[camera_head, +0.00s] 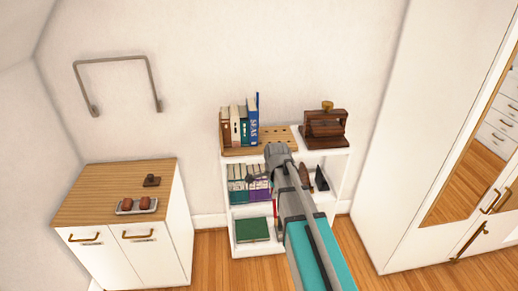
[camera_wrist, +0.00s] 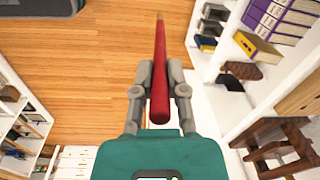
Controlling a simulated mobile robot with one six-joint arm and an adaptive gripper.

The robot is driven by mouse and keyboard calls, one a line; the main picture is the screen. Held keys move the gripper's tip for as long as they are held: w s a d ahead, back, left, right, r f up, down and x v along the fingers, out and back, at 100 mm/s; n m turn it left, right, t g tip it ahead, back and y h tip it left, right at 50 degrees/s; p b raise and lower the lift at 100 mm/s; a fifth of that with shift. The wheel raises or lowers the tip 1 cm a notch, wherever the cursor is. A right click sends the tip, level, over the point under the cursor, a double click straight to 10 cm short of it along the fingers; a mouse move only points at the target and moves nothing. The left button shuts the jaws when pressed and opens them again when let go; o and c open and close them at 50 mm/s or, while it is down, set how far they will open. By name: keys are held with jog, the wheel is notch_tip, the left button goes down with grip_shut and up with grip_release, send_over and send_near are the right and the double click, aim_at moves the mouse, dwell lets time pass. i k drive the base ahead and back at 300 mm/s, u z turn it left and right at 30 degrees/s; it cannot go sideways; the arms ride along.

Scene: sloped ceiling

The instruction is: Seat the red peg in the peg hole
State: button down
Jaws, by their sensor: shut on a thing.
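The red peg (camera_wrist: 159,100) is long and thin in the wrist view and runs lengthwise between the fingers of my gripper (camera_wrist: 161,68). My gripper is shut on it. In the head view a small bit of red peg (camera_head: 275,209) shows beside my arm, which hides most of the gripper. A wooden board (camera_head: 275,137) with several small dark holes lies on top of the white shelf, to the right of the upright books. The peg is apart from this board, lower and in front of the shelf. I cannot tell which hole is the peg hole.
Books (camera_head: 238,122) stand on the shelf top left of the holes, and a dark wooden device (camera_head: 324,128) stands on the right. Lower shelves hold more books. A low cabinet (camera_head: 115,190) is at left, a tall wardrobe (camera_head: 400,190) at right. Open floor lies between.

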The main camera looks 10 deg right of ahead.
aim_at(283, 134)
jog(key=u, duration=0.05)
jog(key=i, duration=0.95)
jog(key=z, duration=0.05)
